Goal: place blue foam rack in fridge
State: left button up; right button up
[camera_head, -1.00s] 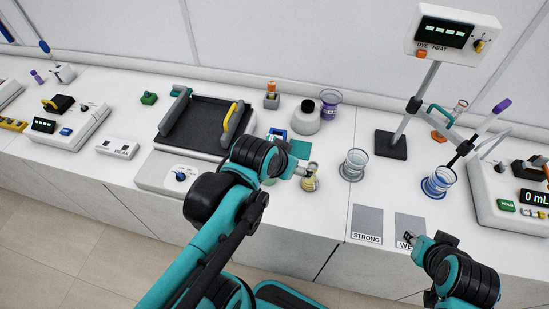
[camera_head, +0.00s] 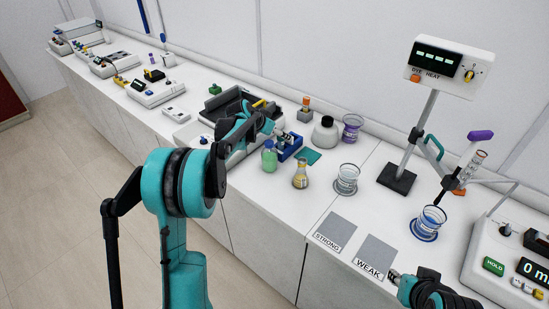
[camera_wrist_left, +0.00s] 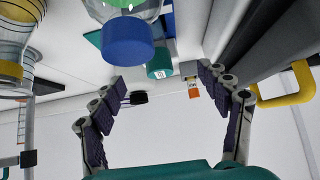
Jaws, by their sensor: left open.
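The blue foam rack (camera_head: 291,154) stands on the bench beside the black-topped shaker, with small pale items in it. My left gripper (camera_head: 277,130) is over the bench at the rack's left rear, apart from it as far as I can tell. In the left wrist view its two fingers (camera_wrist_left: 163,105) are spread with nothing between them. A bottle with a blue cap (camera_wrist_left: 128,40) hangs into the top of that view. My right gripper (camera_head: 394,277) is by the WEAK pad; its jaws are too small to read. I see no fridge.
A green bottle (camera_head: 269,157), a yellow flask (camera_head: 300,174) and a beaker (camera_head: 346,180) stand in front of and right of the rack. The shaker (camera_head: 228,103) is at the left. Floor is free at left.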

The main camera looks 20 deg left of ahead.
aim_at(287, 143)
pick_arm(q)
jog(key=shift+w+a+f, duration=0.2)
jog(key=shift+a+f, duration=0.1)
jog(key=shift+f, duration=0.15)
jog(key=b+x, duration=0.1)
jog(key=x, duration=0.2)
jog(key=shift+s+a, duration=0.1)
jog(key=shift+a, duration=0.05)
jog(key=b+x, duration=0.1)
jog(key=x, duration=0.1)
jog(key=d+x, duration=0.1)
jog(key=x, duration=0.1)
jog(key=shift+f+b, duration=0.15)
jog(key=shift+b, duration=0.25)
jog(key=shift+f, duration=0.2)
jog(key=shift+r, duration=0.15)
jog(key=c, duration=1.3)
